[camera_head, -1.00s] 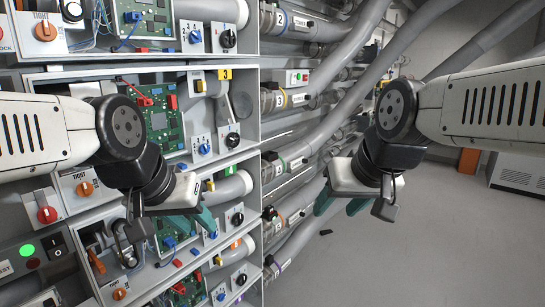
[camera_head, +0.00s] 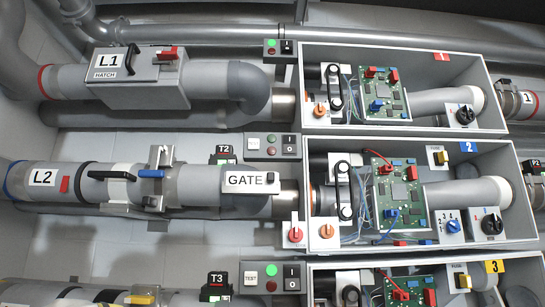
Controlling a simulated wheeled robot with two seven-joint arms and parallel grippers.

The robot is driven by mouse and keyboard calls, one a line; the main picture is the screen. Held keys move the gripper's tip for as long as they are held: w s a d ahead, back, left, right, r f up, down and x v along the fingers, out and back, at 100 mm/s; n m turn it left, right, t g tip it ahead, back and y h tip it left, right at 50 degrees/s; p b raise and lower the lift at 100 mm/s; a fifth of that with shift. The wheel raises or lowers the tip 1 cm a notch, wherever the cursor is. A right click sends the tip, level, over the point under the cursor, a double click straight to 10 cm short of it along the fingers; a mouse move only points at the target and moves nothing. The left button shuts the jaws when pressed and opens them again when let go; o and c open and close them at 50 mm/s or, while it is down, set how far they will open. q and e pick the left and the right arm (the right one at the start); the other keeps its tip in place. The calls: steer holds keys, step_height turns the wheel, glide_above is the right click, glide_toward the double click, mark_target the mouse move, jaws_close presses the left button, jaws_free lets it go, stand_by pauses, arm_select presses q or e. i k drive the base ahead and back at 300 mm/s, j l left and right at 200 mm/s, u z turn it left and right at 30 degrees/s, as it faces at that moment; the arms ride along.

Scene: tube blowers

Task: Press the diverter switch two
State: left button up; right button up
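The row marked 2 has an open grey box (camera_head: 400,246) with a blue "2" label (camera_head: 468,146). Inside it are a blue selector knob (camera_head: 453,226) with small numbers, a black knob (camera_head: 492,224) and a green circuit board (camera_head: 400,190). An orange knob (camera_head: 326,231) and a red knob (camera_head: 295,234) sit at its left end. A black rocker switch (camera_head: 291,145) is above the GATE plate (camera_head: 250,181), beside a button panel (camera_head: 268,145). No label reading "diverter" is legible, so I cannot tell which switch is the diverter. Neither of my grippers is in view.
Box 1 (camera_head: 400,50) is above, and a row marked 3 (camera_head: 493,267) is partly cut off below. Pipes L1 (camera_head: 110,62) and L2 (camera_head: 42,178) run in from the left. A black T2 tag (camera_head: 223,154) stands above pipe L2.

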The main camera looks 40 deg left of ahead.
mark_target(288, 141)
steer(key=u, duration=1.5)
